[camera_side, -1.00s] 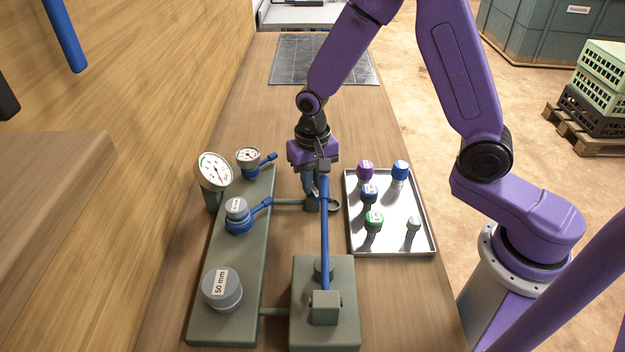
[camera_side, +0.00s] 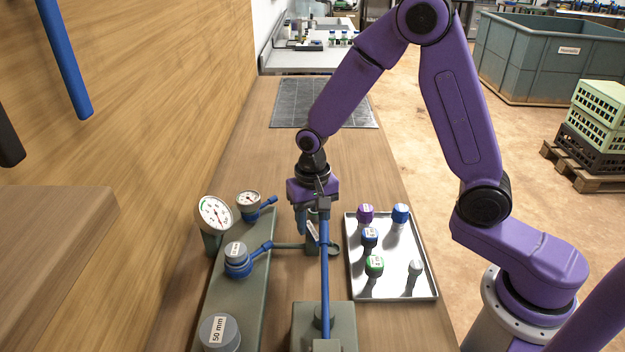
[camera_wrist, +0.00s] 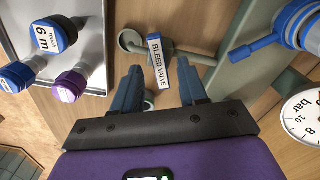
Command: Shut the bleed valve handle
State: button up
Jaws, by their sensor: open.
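The bleed valve handle (camera_wrist: 159,62) shows in the wrist view as a narrow piece with a white "BLEED VALVE" label. It lies across the grey pipe (camera_wrist: 197,58), its near end in line with the gap between my fingers. In the side view the labelled handle (camera_side: 312,232) is partly hidden by my gripper (camera_side: 311,222) and a blue lever. My gripper also shows in the wrist view (camera_wrist: 161,88), open and empty, one finger on each side of the handle's near end. I cannot tell whether either finger touches it.
A long blue lever (camera_side: 324,275) rises from a green-grey block close beside my gripper. A metal tray (camera_side: 390,289) with several capped fittings stands to the right. A green-grey manifold (camera_side: 233,297) with gauges (camera_side: 214,214) and a blue-handled valve (camera_side: 239,260) stands left.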

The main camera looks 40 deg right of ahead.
aim_at(313, 230)
notch_tip(313, 230, up, 16)
dwell(0.5)
jog(key=o, duration=1)
jog(key=shift+n, duration=0.3)
jog(key=shift+o, duration=0.4)
jog(key=shift+n, duration=0.5)
notch_tip(313, 230, down, 18)
jog(key=n, duration=1.6)
jog(key=shift+r, duration=0.25)
